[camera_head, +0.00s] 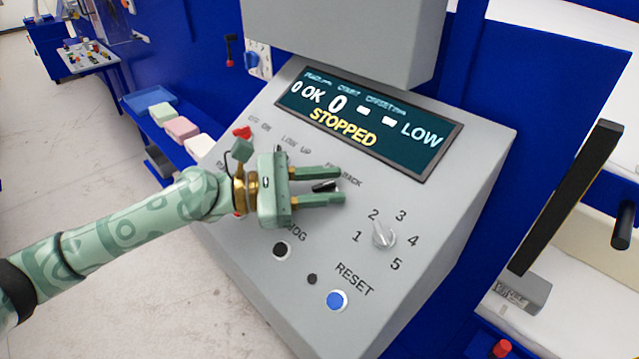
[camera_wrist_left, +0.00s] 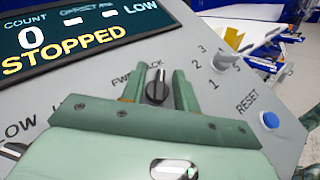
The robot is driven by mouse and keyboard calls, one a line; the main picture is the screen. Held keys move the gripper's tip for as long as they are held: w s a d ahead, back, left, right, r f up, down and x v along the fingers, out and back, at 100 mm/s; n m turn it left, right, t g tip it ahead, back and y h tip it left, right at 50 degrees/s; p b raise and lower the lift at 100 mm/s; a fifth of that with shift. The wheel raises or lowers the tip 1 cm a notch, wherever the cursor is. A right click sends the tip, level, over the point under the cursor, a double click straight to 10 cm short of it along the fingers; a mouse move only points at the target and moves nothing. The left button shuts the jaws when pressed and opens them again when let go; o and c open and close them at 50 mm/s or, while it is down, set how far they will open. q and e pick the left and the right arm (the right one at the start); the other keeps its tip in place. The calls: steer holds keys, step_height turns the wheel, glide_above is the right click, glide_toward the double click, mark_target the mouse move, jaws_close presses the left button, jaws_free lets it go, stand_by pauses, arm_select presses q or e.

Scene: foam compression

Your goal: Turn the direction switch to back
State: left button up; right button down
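The direction switch is a black knob (camera_head: 325,186) below the FWD and BACK labels on the grey sloped control panel (camera_head: 450,212). In the left wrist view the black knob (camera_wrist_left: 157,90) stands between my left gripper's two fingers. My left gripper (camera_head: 330,187) is open around it, with one finger on each side; a narrow gap seems to show beside the knob. The display (camera_head: 368,120) reads STOPPED and LOW. My right gripper is not in view.
A numbered dial (camera_head: 383,236) sits right of the knob. A blue RESET button (camera_head: 337,300) and a black JOG button (camera_head: 282,250) sit lower on the panel. Coloured foam blocks (camera_head: 181,128) lie on a blue shelf at left. A grey housing overhangs the panel's top.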

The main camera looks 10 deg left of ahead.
arm_select(q)
steer(key=b+v, duration=0.1)
steer(key=v, duration=1.5)
steer(key=shift+a+b, duration=0.2)
steer(key=shift+b, duration=0.1)
steer(key=shift+r, duration=0.1)
